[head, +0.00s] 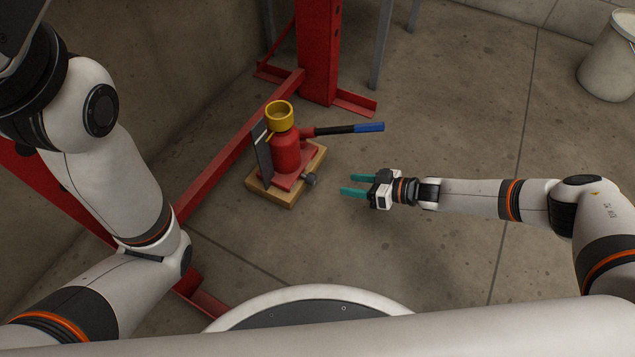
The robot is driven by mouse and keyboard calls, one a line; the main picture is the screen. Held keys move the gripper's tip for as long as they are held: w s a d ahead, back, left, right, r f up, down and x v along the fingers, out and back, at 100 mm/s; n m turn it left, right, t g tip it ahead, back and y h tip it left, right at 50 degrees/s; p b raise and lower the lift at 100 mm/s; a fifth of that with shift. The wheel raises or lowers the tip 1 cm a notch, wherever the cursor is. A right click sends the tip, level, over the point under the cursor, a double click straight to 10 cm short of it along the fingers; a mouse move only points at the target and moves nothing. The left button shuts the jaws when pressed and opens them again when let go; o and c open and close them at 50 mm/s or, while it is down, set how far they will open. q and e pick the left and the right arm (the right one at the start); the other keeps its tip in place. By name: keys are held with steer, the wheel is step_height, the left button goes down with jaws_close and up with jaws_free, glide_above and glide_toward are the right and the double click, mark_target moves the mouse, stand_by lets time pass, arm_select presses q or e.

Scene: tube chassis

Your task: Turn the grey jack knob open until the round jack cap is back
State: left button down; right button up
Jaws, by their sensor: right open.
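The red bottle jack (286,153) stands upright on a wooden block (270,196). Its round yellow jack cap (279,114) sits at the top, above the red body. The grey jack knob (310,179) sticks out low on the jack's near right side. My right gripper (353,185) is to the right of the knob, apart from it. Its two teal fingers are open, point left towards the knob and hold nothing. My left arm comes in at the left, but its gripper is out of view.
A jack handle with a blue end (369,127) sticks out right from the jack, above my right gripper. A dark plate (262,153) stands at the jack's left. A red frame (317,50) rises behind. Floor to the right is clear; a white bucket (608,60) stands far right.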

mark_target(315, 180)
steer(key=b+x, duration=0.6)
steer(key=x, duration=0.4)
steer(key=shift+a+f+b, duration=0.2)
steer(key=shift+b, duration=0.15)
steer(key=shift+w+a+f+b, duration=0.1)
steer(key=shift+w+a+b, duration=0.25)
steer(key=shift+a, duration=0.2)
steer(key=shift+c, duration=0.3)
steer(key=c, duration=0.9)
